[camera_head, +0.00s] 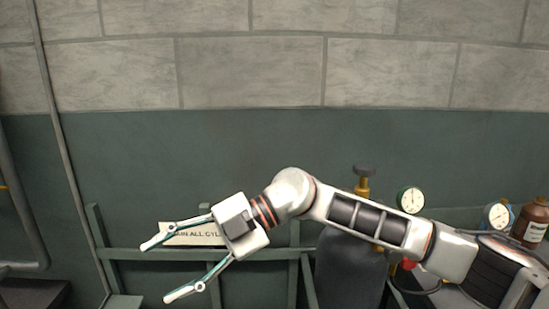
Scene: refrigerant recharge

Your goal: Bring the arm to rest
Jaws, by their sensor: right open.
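My right arm comes in from the right and reaches leftward across the lower middle of the head view. My right gripper (154,272) is open and empty, its two fingers spread apart and pointing left and a little down. It is in front of a rail with a white sign, which it partly covers. My left gripper is not in view.
A dark cylinder (348,268) with a brass valve (363,186) stands behind my right arm. A round gauge (411,200), a second gauge (497,215) and a brown bottle (531,222) are at right. The sign (180,236) hangs on the green rail (135,254). Pipes run down the left wall.

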